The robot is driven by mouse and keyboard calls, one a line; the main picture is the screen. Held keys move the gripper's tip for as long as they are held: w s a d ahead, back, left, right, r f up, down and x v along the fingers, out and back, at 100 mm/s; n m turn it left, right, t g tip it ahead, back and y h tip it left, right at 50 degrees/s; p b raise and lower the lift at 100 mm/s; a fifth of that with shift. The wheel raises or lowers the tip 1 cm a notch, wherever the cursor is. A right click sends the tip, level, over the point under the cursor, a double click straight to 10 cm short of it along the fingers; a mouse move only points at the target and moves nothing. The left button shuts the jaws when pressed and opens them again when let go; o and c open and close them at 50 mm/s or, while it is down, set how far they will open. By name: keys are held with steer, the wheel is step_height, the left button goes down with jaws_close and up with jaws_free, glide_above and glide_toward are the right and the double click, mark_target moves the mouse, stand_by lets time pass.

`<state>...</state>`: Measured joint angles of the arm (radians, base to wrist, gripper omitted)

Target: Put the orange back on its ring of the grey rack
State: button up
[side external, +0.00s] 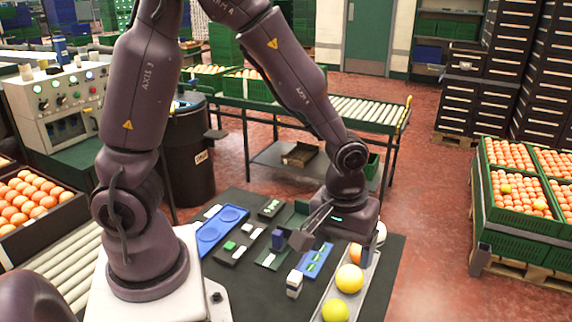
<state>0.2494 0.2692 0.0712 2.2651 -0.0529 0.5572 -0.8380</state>
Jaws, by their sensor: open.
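The grey rack (369,281) runs along the right side of the dark work table. A yellow-orange fruit (349,279) and a yellow-green fruit (335,310) lie on the rack nearer the camera. A pale round thing (381,232) shows behind my wrist at the far end. My gripper (306,232) is open, with its fingers tilted down to the left, above the table and left of the rack. I see nothing between the fingers.
A blue tray with round recesses (222,226), a blue block holder (315,260) and a small white block (294,284) stand left of the rack, among other small parts. A roller conveyor (350,108) stands behind. Crates of oranges (516,229) are at the right.

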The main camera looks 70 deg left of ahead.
steer(key=s+a+r+m+t, duration=0.2)
steer(key=s+a+r+m, duration=0.1)
steer(key=r, duration=0.6)
steer(key=s+a+r+m+t, duration=0.2)
steer(key=s+r+m+t, duration=0.1)
steer(key=s+r+m, duration=0.2)
steer(key=v, duration=0.4)
steer(key=shift+s+a+r, duration=0.25)
steer(key=shift+s+a, duration=0.1)
steer(key=shift+s, duration=0.05)
